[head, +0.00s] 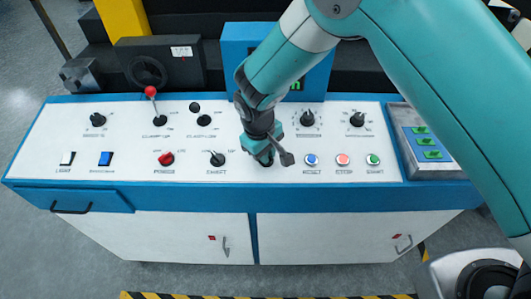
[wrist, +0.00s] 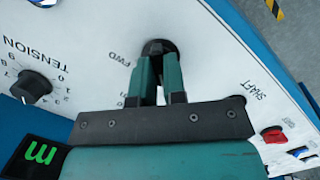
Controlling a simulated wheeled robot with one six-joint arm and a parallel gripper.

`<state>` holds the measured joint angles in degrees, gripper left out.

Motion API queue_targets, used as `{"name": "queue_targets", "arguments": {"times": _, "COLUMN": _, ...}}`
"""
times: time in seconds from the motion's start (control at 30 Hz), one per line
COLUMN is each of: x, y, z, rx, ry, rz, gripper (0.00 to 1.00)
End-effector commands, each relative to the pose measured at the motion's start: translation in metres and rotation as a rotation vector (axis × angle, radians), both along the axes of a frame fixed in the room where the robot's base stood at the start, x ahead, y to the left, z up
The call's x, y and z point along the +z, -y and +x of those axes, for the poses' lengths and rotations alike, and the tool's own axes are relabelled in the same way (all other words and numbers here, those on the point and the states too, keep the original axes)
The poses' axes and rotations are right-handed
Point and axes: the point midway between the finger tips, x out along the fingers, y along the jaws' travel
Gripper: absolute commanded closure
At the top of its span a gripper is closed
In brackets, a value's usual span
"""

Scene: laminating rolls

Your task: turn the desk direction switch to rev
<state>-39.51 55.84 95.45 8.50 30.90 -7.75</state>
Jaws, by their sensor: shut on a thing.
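The direction switch is a black rotary knob on the sloped white desk panel (head: 230,178). In the wrist view the knob (wrist: 158,47) shows just beyond my fingertips, with the label FWD printed to its left. My gripper (wrist: 158,62) is shut on this knob, one green finger on each side. In the head view my gripper (head: 264,153) comes down onto the lower row of controls, between the SHAFT switch (head: 217,159) and the blue RESET button (head: 311,160). It hides most of the knob there. I cannot tell which way the knob points, and no REV label is readable.
The TENSION knob (wrist: 31,87) and a green-lit display (wrist: 38,155) lie left in the wrist view. The red POWER switch (head: 166,159), a red-balled lever (head: 151,92) and STOP (head: 343,160) and START (head: 373,160) buttons share the panel. A tray with green pieces (head: 405,112) sits right.

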Motion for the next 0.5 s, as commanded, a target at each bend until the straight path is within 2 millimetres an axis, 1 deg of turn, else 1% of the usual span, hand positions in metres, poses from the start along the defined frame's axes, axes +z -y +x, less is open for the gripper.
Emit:
{"name": "queue_targets", "arguments": {"times": 0.37, "x": -0.0012, "y": 0.0021, "z": -0.0013, "rx": 0.005, "ry": -0.004, "rz": -0.007, "gripper": 1.00}}
{"name": "queue_targets", "arguments": {"times": 0.4, "x": -0.0012, "y": 0.0021, "z": -0.0013, "rx": 0.005, "ry": -0.004, "rz": -0.007, "gripper": 0.84}}
{"name": "queue_targets", "arguments": {"times": 0.5, "x": -0.0011, "y": 0.0017, "z": -0.0012, "rx": 0.004, "ry": -0.005, "rz": -0.006, "gripper": 0.63}}
